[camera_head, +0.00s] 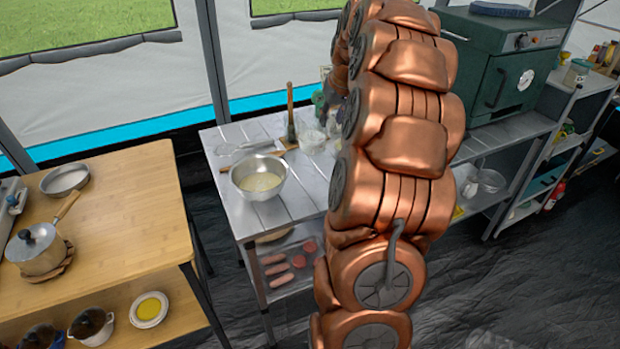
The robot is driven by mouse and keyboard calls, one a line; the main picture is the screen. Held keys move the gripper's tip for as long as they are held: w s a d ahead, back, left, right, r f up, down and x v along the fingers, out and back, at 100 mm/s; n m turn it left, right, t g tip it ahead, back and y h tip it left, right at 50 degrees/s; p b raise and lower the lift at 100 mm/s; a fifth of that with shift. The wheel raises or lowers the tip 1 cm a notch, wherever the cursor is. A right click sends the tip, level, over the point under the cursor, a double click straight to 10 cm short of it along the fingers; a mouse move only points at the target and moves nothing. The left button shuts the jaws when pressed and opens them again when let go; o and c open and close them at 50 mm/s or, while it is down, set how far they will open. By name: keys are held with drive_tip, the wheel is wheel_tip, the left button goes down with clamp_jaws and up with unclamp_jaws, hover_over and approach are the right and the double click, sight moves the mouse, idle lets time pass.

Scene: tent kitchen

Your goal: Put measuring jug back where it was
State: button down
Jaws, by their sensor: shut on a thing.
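My arm rises through the middle of the view and hides much of the steel table (222,180) behind it. Part of my gripper (334,98) shows at the arm's left edge above the table's back; its fingertips are mostly hidden. It is shut on what looks like the clear measuring jug (333,124), partly hidden by my arm. Whether the jug touches the table cannot be told. Another small clear vessel (312,140) stands on the table just left of it.
A wooden table (120,220) at left bears a saucepan (36,250) and a round pan (65,179). A green oven (502,75) stands at right.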

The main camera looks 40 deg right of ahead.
drive_tip(key=shift+f+p, duration=0.85)
drive_tip(key=shift+f, duration=4.15)
drive_tip(key=shift+f, duration=0.2)
drive_tip(key=c, duration=0.7)
unclamp_jaws()
drive_tip(key=shift+c, duration=0.2)
drive_tip(key=shift+r, duration=0.15)
